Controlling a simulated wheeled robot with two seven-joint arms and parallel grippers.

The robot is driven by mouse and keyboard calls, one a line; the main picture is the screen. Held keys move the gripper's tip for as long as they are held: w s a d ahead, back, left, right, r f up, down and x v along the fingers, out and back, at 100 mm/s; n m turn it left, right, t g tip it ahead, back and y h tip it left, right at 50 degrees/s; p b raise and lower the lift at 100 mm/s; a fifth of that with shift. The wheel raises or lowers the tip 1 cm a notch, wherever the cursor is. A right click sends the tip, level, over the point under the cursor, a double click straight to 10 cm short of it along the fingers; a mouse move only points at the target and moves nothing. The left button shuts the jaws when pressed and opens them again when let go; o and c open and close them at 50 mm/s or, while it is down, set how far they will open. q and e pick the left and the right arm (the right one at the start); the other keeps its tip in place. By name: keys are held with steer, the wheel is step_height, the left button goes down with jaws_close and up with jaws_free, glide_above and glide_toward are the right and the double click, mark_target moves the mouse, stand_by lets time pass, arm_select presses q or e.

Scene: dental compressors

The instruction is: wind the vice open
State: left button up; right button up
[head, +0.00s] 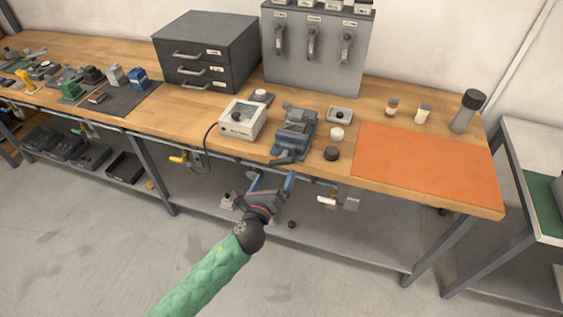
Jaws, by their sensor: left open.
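The vice (294,130) is a blue-grey bench vice near the front edge of the workbench, in the middle of the head view. Its front end and handle point toward the bench edge. Whether its jaws are apart is too small to tell. My left gripper (272,181) is open and empty, just in front of the bench edge and below the vice's front end. Its two blue fingers point up toward the vice and appear apart from it. My right gripper is not in view.
A white-topped box (241,120) with a cable stands left of the vice. A black round piece (331,154) and a white jar (337,133) sit to its right. An orange mat (425,165) lies clear farther right. Grey drawers (207,50) stand behind.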

mark_target(281, 164)
arm_select(q)
steer(key=shift+p+x, duration=1.2)
steer(key=shift+x, duration=2.65)
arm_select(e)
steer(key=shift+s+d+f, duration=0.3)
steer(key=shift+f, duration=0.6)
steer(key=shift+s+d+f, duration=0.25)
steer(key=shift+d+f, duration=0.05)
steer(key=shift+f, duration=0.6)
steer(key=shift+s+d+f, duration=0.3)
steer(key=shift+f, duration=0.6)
arm_select(q)
steer(key=shift+c, duration=0.4)
steer(key=c, duration=0.8)
steer(key=shift+f, duration=0.1)
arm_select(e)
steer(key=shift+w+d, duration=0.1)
arm_select(q)
steer(key=shift+n, duration=0.4)
